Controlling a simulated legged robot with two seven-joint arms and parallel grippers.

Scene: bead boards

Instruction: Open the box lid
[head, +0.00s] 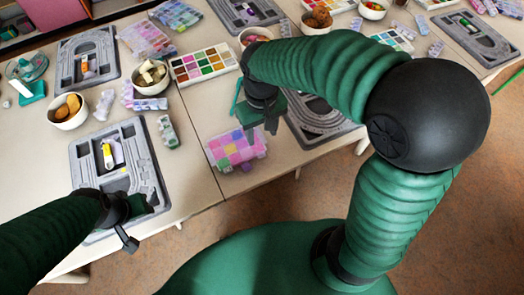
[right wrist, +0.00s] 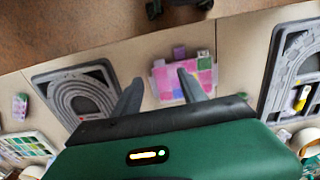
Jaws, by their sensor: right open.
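The box (head: 222,152) is a clear case with pink, purple and green compartments near the table's front edge. It also shows in the right wrist view (right wrist: 165,86), between and beyond my fingers. Its clear lid seems to lie flat over the compartments. My right gripper (head: 261,128) is open and empty above the box's back right side, apparently not touching it. Its two fingers also show in the right wrist view (right wrist: 160,90). My left gripper (head: 139,222) seems open and empty over the front of the left grey bead board (head: 78,163).
A paint palette (head: 203,64) lies behind the box. Another grey board (head: 310,125) is close to its right, partly behind my right arm. Bowls (head: 68,110) and more bead cases (head: 147,38) stand farther back. Bare table lies left of the box.

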